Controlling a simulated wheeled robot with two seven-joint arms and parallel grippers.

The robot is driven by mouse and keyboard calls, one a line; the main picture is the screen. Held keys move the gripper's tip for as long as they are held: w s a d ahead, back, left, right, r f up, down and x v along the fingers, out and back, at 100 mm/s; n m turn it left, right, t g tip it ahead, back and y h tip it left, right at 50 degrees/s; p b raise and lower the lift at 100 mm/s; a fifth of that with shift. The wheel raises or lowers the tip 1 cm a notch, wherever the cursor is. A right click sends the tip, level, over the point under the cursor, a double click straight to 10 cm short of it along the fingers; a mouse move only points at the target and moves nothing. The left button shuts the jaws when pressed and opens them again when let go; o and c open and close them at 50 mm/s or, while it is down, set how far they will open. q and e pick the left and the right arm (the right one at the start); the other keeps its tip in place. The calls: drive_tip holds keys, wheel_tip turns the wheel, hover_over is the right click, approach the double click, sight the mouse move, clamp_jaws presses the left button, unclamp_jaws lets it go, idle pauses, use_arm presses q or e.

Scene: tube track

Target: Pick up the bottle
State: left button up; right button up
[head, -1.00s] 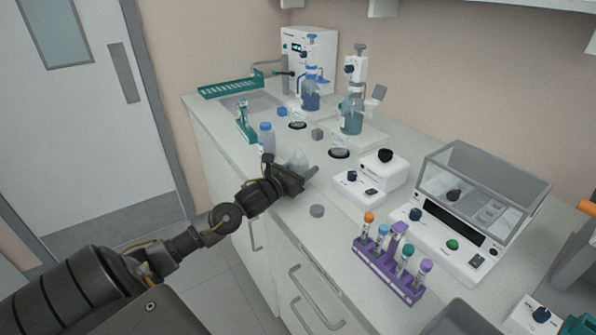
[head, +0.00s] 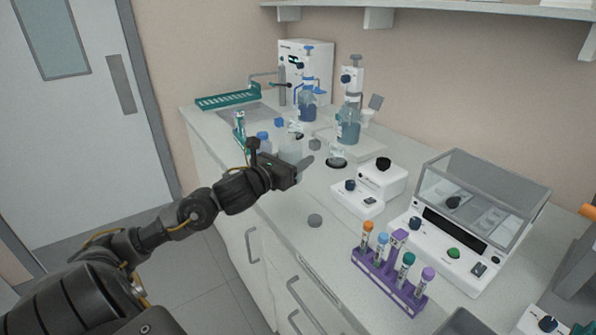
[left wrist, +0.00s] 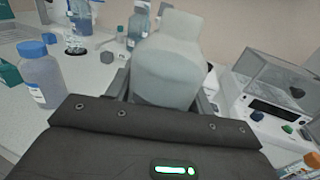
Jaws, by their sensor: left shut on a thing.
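A translucent pale bottle (head: 292,148) is between the fingers of my left gripper (head: 298,166), near the front edge of the counter. In the left wrist view the same bottle (left wrist: 168,72) fills the middle, with a finger on each side of it. My left gripper is shut on it. The bottle looks raised from the counter, but the gripper hides its lower part in the head view. My right gripper is not in view.
A blue-capped bottle (left wrist: 41,76) stands left of the gripper. Bottle-top dispensers (head: 348,122) stand behind. A small white device (head: 368,192), a purple tube rack (head: 385,283) and a clear-lidded instrument (head: 480,205) are to the right.

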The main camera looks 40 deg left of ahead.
use_arm(q)
drive_tip(key=shift+s+d+r+p, duration=1.2)
drive_tip(key=shift+s+d+r, duration=0.55)
drive_tip(key=shift+s, duration=1.75)
wheel_tip(320, 180, up, 8)
drive_tip(key=p, duration=0.8)
drive_tip(key=shift+d, duration=0.2)
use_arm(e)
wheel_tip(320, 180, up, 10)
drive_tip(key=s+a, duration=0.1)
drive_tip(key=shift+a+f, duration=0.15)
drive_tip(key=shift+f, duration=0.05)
use_arm(q)
drive_tip(key=shift+f, duration=0.25)
